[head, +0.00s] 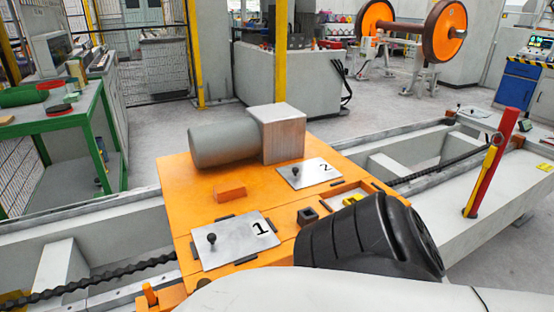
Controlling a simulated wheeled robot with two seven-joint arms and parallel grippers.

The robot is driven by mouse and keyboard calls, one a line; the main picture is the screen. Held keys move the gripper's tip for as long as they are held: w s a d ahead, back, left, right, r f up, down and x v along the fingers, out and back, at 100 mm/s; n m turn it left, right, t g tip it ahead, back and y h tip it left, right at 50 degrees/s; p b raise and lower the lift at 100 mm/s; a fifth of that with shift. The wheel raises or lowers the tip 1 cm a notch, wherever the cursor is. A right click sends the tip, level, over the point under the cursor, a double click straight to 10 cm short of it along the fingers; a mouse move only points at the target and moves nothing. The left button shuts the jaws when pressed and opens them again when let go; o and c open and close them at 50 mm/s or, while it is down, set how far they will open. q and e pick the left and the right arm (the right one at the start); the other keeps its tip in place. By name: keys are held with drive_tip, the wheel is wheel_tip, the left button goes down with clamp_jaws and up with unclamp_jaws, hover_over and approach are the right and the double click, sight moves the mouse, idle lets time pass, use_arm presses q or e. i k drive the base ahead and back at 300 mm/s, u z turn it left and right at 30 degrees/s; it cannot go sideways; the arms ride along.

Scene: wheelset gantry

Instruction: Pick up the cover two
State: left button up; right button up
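Cover two is a flat grey metal plate (313,175) marked "2", with a small black knob near its left end. It lies on the orange top of the machine (205,199), right in front of the grey metal block. Cover one (237,243), a similar plate marked "1" with a black knob, lies nearer to me on the left. Neither of my grippers shows in the head view. A black and white part of my own arm fills the bottom right and hides the near right part of the orange top.
A grey cylinder (222,145) and a square metal block (283,135) stand behind the covers. A red and yellow lever (491,162) rises at the right. A green table (65,127) stands at the left.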

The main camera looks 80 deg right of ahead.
sight(303, 174)
drive_tip(key=z, duration=1.8)
